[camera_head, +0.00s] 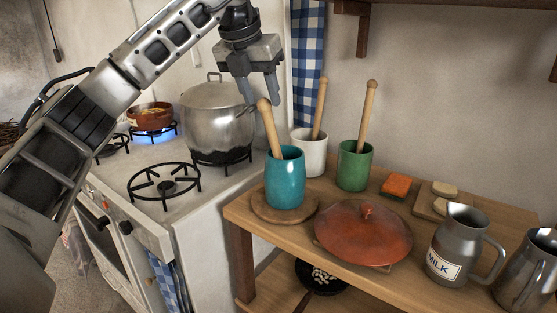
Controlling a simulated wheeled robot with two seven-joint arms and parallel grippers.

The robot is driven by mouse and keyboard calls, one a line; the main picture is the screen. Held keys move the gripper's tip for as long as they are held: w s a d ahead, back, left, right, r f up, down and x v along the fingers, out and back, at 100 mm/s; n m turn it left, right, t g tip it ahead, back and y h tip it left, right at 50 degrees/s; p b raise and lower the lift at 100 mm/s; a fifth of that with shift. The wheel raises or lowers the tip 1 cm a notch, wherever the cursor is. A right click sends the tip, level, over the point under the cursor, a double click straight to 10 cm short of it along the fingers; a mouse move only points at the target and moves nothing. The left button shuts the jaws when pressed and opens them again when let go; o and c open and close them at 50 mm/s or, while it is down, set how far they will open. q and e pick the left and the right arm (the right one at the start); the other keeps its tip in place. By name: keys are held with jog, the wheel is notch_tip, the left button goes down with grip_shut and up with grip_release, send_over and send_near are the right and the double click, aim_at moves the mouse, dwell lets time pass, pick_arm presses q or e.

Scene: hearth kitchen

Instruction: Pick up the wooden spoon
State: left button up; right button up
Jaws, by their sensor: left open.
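Three wooden handles with rounded tops stand in cups on the wooden table, their lower ends hidden. One wooden handle (268,128) leans left out of a teal cup (286,180). Another wooden handle (320,108) leans right out of a white cup (311,155). A third wooden handle (367,115) stands in a green cup (354,168). I cannot tell which is the wooden spoon. My left gripper (261,99) is open, fingers pointing down, at the top of the handle in the teal cup. I cannot tell whether that handle's tip is between the fingers. My right gripper is not in view.
A steel pot (215,115) stands close on the left on the stove, and a pan (151,118) sits over a blue flame. A red-brown lid (364,236), a milk jug (457,245) and an orange sponge (397,185) are on the table. A checked cloth (307,60) hangs behind.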

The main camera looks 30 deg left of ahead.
aim_at(269, 123)
pick_arm(q)
jog(key=x, duration=0.7)
jog(key=shift+s+d+f, duration=0.1)
jog(key=shift+d+f, duration=0.05)
jog(key=shift+f, duration=0.15)
grip_shut()
